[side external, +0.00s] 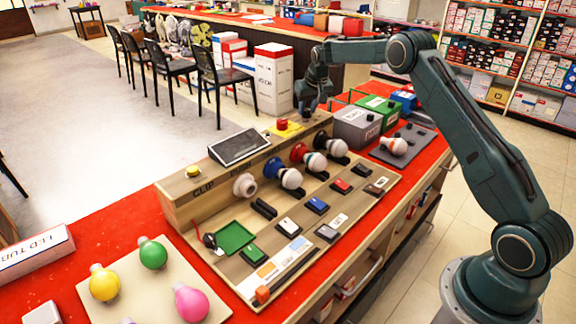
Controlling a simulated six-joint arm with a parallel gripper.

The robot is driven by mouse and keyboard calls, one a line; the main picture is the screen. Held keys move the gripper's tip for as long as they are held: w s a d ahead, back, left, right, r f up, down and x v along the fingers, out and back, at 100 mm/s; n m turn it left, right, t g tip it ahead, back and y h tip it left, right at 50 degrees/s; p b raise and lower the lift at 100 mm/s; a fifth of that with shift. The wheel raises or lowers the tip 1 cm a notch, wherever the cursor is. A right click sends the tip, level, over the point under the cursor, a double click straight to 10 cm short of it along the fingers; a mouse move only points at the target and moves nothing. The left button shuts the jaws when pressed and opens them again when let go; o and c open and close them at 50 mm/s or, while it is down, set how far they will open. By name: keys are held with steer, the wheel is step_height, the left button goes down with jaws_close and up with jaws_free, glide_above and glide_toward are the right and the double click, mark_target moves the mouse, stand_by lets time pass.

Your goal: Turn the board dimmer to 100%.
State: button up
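The wooden board (181,214) stands on the red-topped counter, with a raised back panel lettered "CLIP". An orange block-like knob (262,294) sits at its front left corner, beside a pale strip with blue and orange patches (268,271). A small dark round knob (210,241) is near the green pad (235,237). I cannot tell for certain which part is the dimmer, nor read any percentage. My gripper (311,108) points down above the far right end of the board, well away from both knobs. Its fingers are small and dark, and no held object is visible.
Bulbs in coloured holders (291,178) project from the back panel above several switches (318,205). A dark screen (240,147) and a red button (283,126) sit on top. Grey (357,127) and green (380,110) boxes stand right. Loose coloured bulbs (153,253) lie left.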

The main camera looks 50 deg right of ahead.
steer(key=shift+c, duration=1.3)
steer(key=shift+m, duration=0.4)
steer(key=m, duration=0.2)
steer(key=m+g+h, duration=0.1)
steer(key=m, duration=0.1)
steer(key=shift+w+a+h, duration=0.15)
steer(key=shift+a+h, duration=0.05)
steer(key=shift+h, duration=0.1)
steer(key=shift+m+g, duration=0.4)
steer(key=shift+m, duration=0.8)
steer(key=shift+m+g+h, duration=0.3)
steer(key=shift+m+g, duration=0.1)
steer(key=shift+m, duration=0.6)
steer(key=o, duration=1)
